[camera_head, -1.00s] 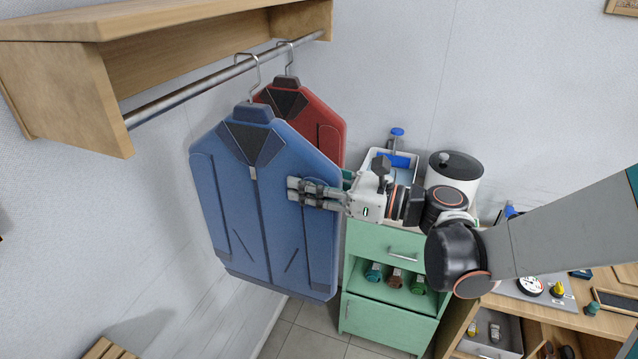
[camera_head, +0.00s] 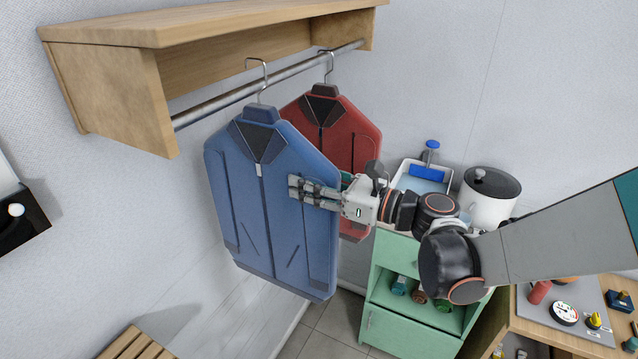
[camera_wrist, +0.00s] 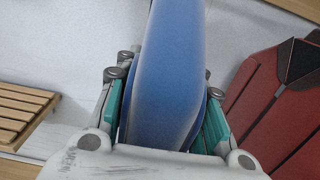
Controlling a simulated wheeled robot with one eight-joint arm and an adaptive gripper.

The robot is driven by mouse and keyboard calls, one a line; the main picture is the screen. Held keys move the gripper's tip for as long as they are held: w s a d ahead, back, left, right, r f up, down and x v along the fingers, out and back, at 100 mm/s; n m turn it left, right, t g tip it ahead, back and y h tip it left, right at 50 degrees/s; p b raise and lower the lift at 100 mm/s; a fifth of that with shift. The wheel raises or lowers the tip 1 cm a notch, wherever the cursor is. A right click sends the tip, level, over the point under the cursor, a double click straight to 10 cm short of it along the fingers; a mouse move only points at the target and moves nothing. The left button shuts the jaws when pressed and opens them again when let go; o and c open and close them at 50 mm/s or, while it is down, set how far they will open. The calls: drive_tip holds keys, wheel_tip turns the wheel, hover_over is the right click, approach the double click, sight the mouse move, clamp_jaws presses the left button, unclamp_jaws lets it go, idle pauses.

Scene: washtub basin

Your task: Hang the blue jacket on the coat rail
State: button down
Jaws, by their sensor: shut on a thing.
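The blue jacket (camera_head: 240,200) hangs upright from a metal hanger hook (camera_head: 259,75). The hook's curve shows against the coat rail (camera_head: 232,97) and rises above it; I cannot tell whether it is over the rail or in front of it. My gripper (camera_head: 297,190) is shut on the jacket's right side edge, at about mid-height. In the wrist view, the blue jacket (camera_wrist: 172,65) stands edge-on between the green finger pads. The lower finger contact is partly hidden by the gripper body.
A red jacket (camera_head: 354,135) hangs on the rail, right of and behind the blue one. A wooden shelf (camera_head: 200,22) is above the rail. A green cabinet (camera_head: 400,318) stands below right, and a slatted bench (camera_head: 130,343) at lower left. Bare rail lies left of the blue hook.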

drive_tip(key=shift+w+a+f+b, duration=0.1)
drive_tip(key=shift+a+f+b, duration=0.05)
drive_tip(key=shift+f+b, duration=0.55)
drive_tip(key=shift+w+a+f+b, duration=0.1)
drive_tip(key=shift+f+b, duration=0.5)
drive_tip(key=shift+f, duration=0.15)
drive_tip(key=c, duration=1)
unclamp_jaws()
drive_tip(key=shift+s, duration=0.1)
drive_tip(key=shift+o, duration=0.2)
